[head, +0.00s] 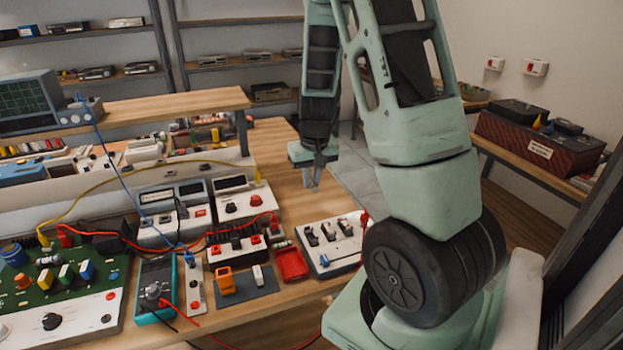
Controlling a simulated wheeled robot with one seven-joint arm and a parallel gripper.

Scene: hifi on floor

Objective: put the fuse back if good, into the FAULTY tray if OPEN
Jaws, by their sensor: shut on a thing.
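My gripper (313,178) points down over the wooden bench, behind the white panel. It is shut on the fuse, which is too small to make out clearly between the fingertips. A small red tray (291,263) lies on the bench, left of the white panel; it looks empty, and I cannot read a FAULTY label on it. The white panel (343,258) carries several black holders or switches. A white unit with black parts and red posts (235,248) stands left of the red tray. A teal multimeter (156,287) lies further left; its reading is not legible.
A green circuit board (60,283) is at the left. Instruments with displays (183,213) stand behind. Red, blue and yellow leads cross the bench. An orange block (225,281) sits on a dark mat. Bare wood (283,190) lies around my gripper.

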